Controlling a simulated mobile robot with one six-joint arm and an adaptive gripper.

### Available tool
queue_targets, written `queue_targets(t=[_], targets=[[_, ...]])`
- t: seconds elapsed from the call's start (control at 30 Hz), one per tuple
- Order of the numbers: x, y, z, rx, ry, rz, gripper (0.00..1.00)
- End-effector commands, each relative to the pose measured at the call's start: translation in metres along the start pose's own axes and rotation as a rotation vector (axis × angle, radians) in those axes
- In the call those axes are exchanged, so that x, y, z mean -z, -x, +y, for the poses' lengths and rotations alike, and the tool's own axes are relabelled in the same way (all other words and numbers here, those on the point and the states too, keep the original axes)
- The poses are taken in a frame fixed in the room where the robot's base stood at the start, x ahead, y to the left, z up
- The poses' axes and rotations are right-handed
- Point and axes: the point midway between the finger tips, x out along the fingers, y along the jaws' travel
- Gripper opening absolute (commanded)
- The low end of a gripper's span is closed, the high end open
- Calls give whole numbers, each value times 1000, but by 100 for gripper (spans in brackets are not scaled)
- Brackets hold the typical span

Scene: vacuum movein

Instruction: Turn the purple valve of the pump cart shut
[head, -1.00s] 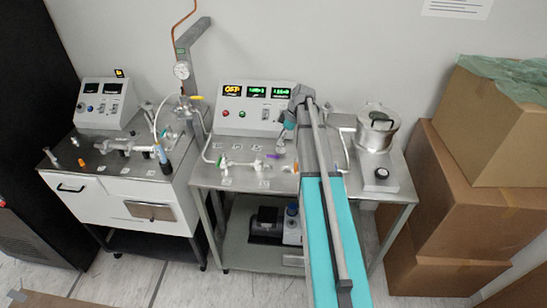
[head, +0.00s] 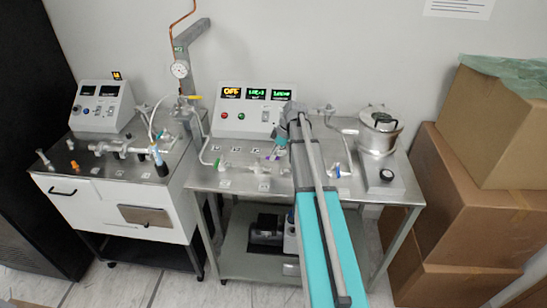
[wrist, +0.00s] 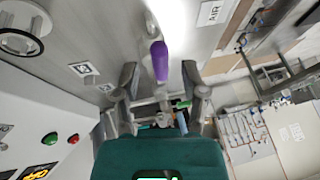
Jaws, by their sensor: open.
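The purple valve handle (wrist: 159,60) stands out from the metal top of the pump cart in the wrist view. My gripper (wrist: 161,80) is open, with one finger on each side of the handle and a visible gap on both sides. I cannot tell how deep the handle sits between the fingers. In the head view the pump cart (head: 205,178) stands in the middle, and the purple valve (head: 272,157) shows as a small patch beside my gripper (head: 279,150). My arm covers part of the cart top there.
A control box (head: 252,111) with lit displays stands behind the valve line. A metal pot (head: 379,132) stands at the cart's right. A white cart (head: 115,205) is on the left, and cardboard boxes (head: 463,205) are stacked on the right. Glass tubing with green-marked fittings runs beside the valve.

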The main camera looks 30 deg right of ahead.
Motion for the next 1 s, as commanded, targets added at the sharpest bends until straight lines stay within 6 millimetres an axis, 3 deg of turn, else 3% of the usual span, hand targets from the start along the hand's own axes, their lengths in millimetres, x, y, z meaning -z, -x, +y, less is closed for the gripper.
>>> queue_targets(t=[0.33, 0.37, 0.6, 0.67, 1.0], targets=[[0, -1, 0, 0, 0, 0, 55], [0, -1, 0, 0, 0, 0, 53], [0, -1, 0, 0, 0, 0, 9], [0, -1, 0, 0, 0, 0, 0], [0, -1, 0, -1, -2, 0, 0]])
